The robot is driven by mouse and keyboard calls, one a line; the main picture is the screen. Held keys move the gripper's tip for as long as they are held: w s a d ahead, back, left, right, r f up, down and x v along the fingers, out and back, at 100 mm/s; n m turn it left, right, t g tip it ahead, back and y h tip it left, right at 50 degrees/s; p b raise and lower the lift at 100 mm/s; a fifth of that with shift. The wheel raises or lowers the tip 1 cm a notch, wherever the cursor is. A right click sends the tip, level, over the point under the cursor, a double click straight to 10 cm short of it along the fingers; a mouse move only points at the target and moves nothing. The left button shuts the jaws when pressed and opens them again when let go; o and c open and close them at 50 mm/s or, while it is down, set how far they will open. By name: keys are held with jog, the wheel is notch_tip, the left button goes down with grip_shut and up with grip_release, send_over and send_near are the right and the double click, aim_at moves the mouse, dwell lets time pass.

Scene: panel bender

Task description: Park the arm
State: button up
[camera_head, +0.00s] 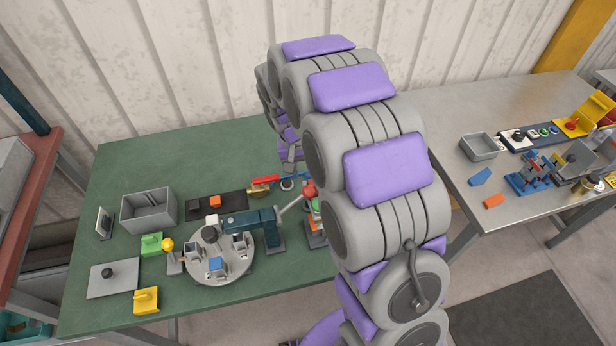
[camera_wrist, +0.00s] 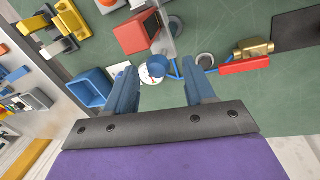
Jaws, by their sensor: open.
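My arm, grey with purple pads, rises through the middle of the head camera view and reaches over the right part of the green table (camera_head: 120,180). In the wrist view my gripper (camera_wrist: 165,88) shows two blue fingers standing apart, with nothing held between them. Below the fingers is the green tabletop (camera_wrist: 250,95). In the head view the gripper itself is mostly hidden by the arm.
A brass valve with a red handle (camera_wrist: 248,58), a red box (camera_wrist: 136,34) and a blue bin (camera_wrist: 90,88) lie near the fingers. The green table also holds a grey bin (camera_head: 149,211) and a round turntable (camera_head: 219,267). A metal table (camera_head: 455,190) stands at right.

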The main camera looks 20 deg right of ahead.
aim_at(308, 172)
jog(key=shift+s+d+f, duration=0.1)
jog(key=shift+d+f, duration=0.1)
jog(key=shift+f, duration=0.65)
jog(key=shift+d+f, duration=0.15)
jog(key=shift+f, duration=0.7)
jog(key=shift+c, duration=0.5)
grip_shut()
jog(key=shift+d, duration=0.1)
